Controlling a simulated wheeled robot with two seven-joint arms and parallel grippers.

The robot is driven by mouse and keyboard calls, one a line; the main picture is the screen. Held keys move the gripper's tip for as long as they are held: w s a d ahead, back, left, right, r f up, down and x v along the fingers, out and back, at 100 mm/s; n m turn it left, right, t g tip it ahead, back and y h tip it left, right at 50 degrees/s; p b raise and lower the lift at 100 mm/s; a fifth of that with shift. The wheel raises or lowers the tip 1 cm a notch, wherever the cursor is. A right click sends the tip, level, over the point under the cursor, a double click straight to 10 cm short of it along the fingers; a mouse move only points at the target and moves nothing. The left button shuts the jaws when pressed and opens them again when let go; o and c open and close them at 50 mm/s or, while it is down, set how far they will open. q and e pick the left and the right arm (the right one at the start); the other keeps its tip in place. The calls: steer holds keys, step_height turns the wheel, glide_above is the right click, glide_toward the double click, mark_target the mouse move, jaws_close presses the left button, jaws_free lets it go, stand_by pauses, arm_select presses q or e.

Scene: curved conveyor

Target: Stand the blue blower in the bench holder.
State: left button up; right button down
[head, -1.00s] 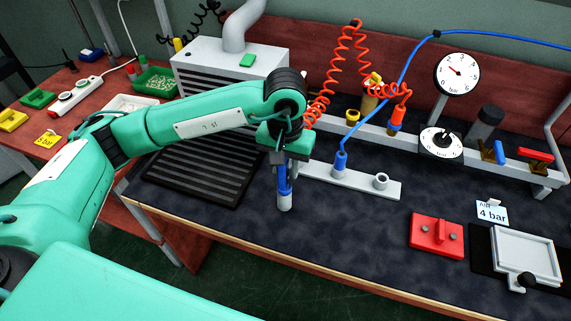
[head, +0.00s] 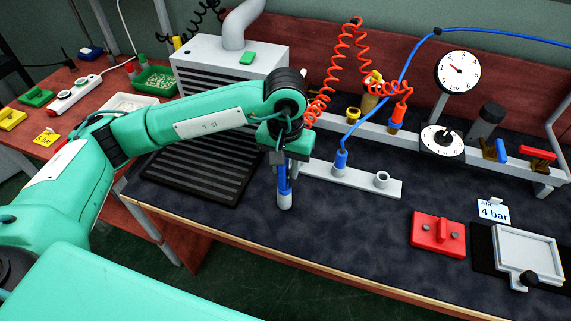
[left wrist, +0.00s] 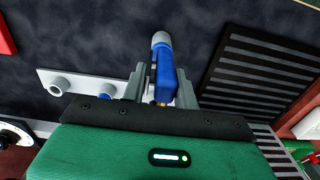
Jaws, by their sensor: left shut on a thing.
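The blue blower (head: 283,185) has a grey lower end and is roughly upright in the head view. My left gripper (head: 284,163) is shut on its upper part. The left wrist view shows the blue body (left wrist: 165,72) between the fingers (left wrist: 160,88), its grey end pointing away. I cannot tell whether that end touches the bench. The bench holder (head: 362,184) is a light grey bar right of the gripper. Its right cup (head: 381,179) is empty. A blue fitting (head: 340,161) with a blue hose stands at its left cup. My right gripper is out of view.
A black slatted grille (head: 203,170) lies left of the blower. A grey rail with gauges (head: 459,72) and orange coiled hose (head: 335,68) runs behind the holder. A red block (head: 437,233) and a grey tray (head: 527,257) sit at right. The dark bench front is clear.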

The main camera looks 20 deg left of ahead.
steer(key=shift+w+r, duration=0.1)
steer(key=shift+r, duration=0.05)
arm_select(q)
steer(key=o, duration=0.8)
step_height(320, 180, up, 14)
steer(key=shift+f+b, duration=0.15)
steer(key=shift+b, duration=0.35)
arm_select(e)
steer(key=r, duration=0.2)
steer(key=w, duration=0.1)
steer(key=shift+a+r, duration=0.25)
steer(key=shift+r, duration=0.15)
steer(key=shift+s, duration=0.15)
